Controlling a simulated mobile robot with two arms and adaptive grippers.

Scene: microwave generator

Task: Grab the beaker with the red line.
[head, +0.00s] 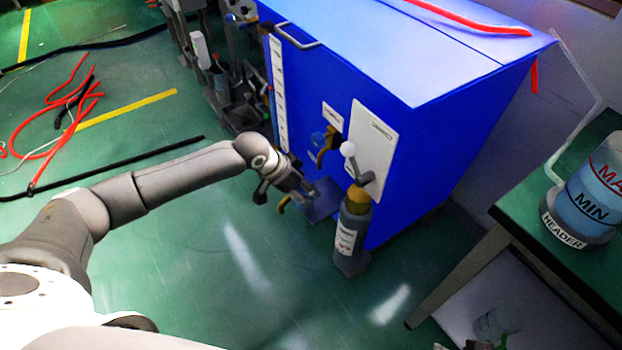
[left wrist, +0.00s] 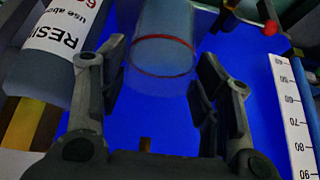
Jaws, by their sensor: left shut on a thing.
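The beaker with the red line (left wrist: 160,75) is clear, with a red ring around it, and sits between the two dark fingers of my left gripper (left wrist: 160,82) in the left wrist view. The fingers are shut on its sides. In the head view my left gripper (head: 283,193) is low in front of the blue cabinet, left of a grey labelled bottle; the beaker is too small and hidden to make out there. My right gripper cannot be made out.
The blue cabinet (head: 440,95) stands close behind. The grey labelled bottle (head: 348,238) also shows in the left wrist view (left wrist: 45,65), near the left finger. A scale strip (left wrist: 290,115) is at right. A table (head: 510,205) with a HEADER container (head: 590,205) stands right. Floor in front is clear.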

